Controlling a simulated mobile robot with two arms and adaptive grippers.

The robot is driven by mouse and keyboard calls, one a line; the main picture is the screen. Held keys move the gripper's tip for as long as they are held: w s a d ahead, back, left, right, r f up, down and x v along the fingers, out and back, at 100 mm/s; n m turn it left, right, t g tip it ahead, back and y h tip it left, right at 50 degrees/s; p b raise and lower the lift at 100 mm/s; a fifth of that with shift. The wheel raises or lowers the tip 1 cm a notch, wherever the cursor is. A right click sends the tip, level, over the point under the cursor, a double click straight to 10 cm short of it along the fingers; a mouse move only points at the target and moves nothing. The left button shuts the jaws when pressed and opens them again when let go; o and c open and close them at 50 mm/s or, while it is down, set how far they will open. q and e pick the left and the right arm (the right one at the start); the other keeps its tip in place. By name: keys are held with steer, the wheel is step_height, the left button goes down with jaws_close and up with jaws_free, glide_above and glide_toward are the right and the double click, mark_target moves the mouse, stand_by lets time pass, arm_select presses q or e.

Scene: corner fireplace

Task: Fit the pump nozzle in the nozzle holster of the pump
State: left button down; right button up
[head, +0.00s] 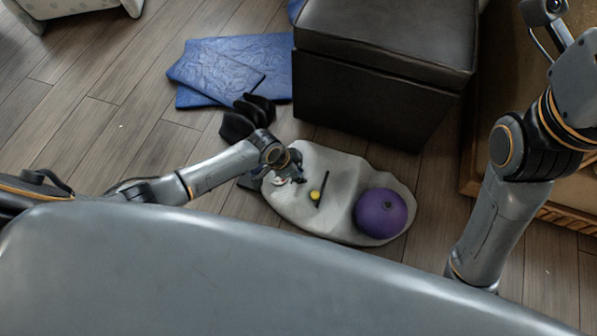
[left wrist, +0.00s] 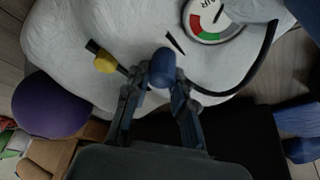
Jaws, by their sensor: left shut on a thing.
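My left gripper (head: 290,178) is low over the left part of a pale slab. In the left wrist view my left gripper (left wrist: 161,88) is shut on a rounded blue piece (left wrist: 162,65), seemingly the pump nozzle. A black hose (left wrist: 262,62) curves round to the gripper from the upper right. A round gauge (left wrist: 208,18), with a white face and red and green bands, lies just beyond the fingers and looks like part of the pump. I cannot clearly make out the holster. My right arm shows at the right in the head view, but its gripper is not visible.
The pale slab (head: 342,170) carries a purple ball (head: 380,213) and a yellow knob on a black stick (head: 316,195). A dark ottoman (head: 385,65) stands behind. Blue folded mats (head: 230,65) and a black object (head: 245,117) lie to the left.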

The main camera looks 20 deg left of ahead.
arm_select(q)
steer(key=shift+f, duration=0.45)
steer(key=c, duration=1)
jaws_free()
steer(key=shift+c, duration=0.2)
steer(key=shift+r, duration=0.15)
steer(key=v, duration=1.1)
steer(key=shift+r, duration=0.4)
steer(key=shift+s, duration=0.1)
